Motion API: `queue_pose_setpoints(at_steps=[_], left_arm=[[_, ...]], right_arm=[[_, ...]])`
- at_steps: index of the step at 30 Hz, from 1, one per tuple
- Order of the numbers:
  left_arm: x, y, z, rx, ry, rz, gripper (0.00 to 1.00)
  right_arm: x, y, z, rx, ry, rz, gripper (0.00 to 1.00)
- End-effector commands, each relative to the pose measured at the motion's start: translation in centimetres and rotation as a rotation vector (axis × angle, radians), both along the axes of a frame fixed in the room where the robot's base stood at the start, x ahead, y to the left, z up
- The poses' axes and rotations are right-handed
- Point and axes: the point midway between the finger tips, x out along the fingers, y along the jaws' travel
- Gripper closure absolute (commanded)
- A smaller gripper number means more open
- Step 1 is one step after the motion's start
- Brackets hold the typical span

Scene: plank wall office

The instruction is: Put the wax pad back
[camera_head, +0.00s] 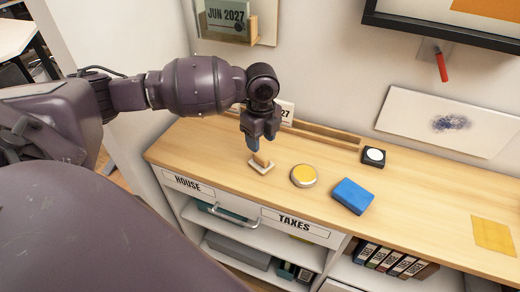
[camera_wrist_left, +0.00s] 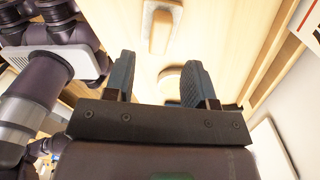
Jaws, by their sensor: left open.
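A round yellow pad with a pale rim (camera_head: 303,175) lies on the wooden counter and looks most like the wax pad. To its left, a small pale base with a tan upright piece (camera_head: 261,164) stands just below my left gripper (camera_head: 258,145). The left gripper points down, open and empty, above the counter. In the left wrist view, its two blue fingers (camera_wrist_left: 157,85) are apart. My right gripper is not in view.
A blue block (camera_head: 352,196), a black box with a white disc (camera_head: 373,156) and a yellow square (camera_head: 493,235) lie on the counter (camera_head: 420,215). A wooden ledge (camera_head: 325,133) runs along the wall. Labelled drawers and shelves with binders are below. The counter's right part is mostly clear.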

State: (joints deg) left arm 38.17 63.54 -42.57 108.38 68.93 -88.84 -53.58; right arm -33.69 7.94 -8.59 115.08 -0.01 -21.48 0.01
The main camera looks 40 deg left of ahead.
Motion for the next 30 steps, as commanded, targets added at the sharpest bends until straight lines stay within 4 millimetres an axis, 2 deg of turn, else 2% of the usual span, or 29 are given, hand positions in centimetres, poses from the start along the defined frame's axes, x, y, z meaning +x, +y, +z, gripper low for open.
queue_pose_setpoints(at_steps=[1, 3, 10, 20, 30], left_arm=[[0.0, 0.0, 1.2, -0.001, -0.004, -0.001, 0.50], [0.0, 0.0, 2.4, 0.000, -0.003, -0.001, 0.50], [0.0, 0.0, 4.8, 0.000, -0.001, -0.001, 0.50], [0.0, 0.0, 5.2, -0.002, 0.001, -0.001, 0.50], [0.0, -0.1, 5.2, -0.002, 0.001, -0.001, 0.50]], right_arm=[[0.0, 0.0, 0.2, -0.001, -0.001, -0.001, 0.57], [-0.2, -0.1, 0.3, -0.001, -0.001, 0.000, 0.57], [-0.8, -0.3, 0.1, -0.004, 0.012, -0.002, 0.57], [-1.3, -0.4, -0.5, -0.006, 0.028, -0.004, 0.57], [-0.5, -0.3, 0.3, -0.006, 0.007, 0.001, 0.57]])
